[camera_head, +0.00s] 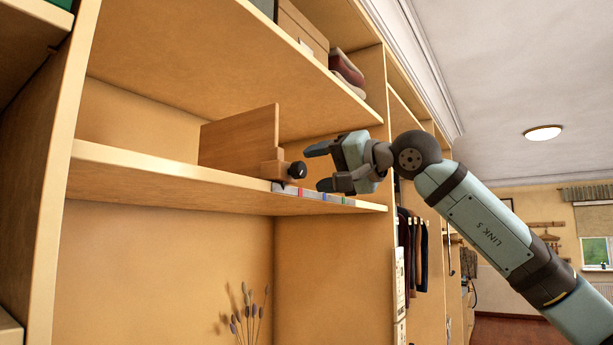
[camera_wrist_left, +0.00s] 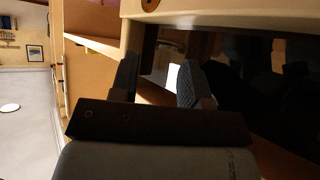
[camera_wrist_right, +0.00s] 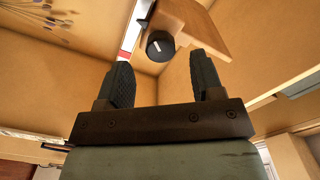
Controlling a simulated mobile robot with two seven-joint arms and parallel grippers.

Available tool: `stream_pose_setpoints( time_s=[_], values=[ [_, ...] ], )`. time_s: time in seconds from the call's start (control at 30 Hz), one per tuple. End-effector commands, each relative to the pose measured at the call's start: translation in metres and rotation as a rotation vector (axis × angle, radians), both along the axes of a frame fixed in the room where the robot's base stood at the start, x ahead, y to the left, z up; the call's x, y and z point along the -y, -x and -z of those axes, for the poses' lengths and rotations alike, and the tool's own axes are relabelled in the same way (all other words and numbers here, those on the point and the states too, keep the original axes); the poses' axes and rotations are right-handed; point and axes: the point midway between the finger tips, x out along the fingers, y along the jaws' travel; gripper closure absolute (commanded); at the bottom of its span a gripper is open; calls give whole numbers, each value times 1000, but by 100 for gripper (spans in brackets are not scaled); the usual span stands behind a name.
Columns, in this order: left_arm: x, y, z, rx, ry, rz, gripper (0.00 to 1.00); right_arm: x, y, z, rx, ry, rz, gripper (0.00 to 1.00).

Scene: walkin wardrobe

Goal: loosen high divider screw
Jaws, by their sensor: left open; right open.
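The divider (camera_head: 240,140) is an upright wooden board on the high shelf (camera_head: 150,172), with a wooden block at its front lower edge. The screw (camera_head: 297,170) is a black round knob on that block. In the right wrist view the screw (camera_wrist_right: 160,46) lies ahead, between the lines of the two fingers and beyond their tips. My right gripper (camera_head: 316,167) is open and empty, just right of the screw and apart from it. My left gripper (camera_wrist_left: 158,75) is open in the left wrist view, near a dark panel; it is not in the head view.
A strip with coloured marks (camera_head: 315,194) runs along the shelf's front edge below the screw. Boxes (camera_head: 303,33) stand on the shelf above. Dried stems (camera_head: 248,318) stand below. Hanging clothes (camera_head: 412,250) are at the right. The shelf left of the divider is bare.

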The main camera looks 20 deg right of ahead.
Motion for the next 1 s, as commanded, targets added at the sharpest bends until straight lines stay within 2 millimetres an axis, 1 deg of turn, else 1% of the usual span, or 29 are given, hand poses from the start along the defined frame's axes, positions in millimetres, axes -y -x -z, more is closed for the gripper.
stream_pose_setpoints(
  time_s=[0.03,0.2,0.3,0.43,0.6,1.0],
  values=[
    [1,0,8,-2,2,2,57,9,10,3,4,-1,2,39],
    [6,1,19,-5,7,10,57,33,41,3,3,0,2,39],
    [7,0,22,-2,8,13,57,44,57,2,3,0,2,39],
    [6,-1,24,2,8,14,57,55,70,1,2,0,2,39],
    [4,-2,25,4,5,12,57,61,78,0,1,1,0,39],
    [3,-2,26,3,2,10,57,61,79,0,1,1,0,39]
  ],
)
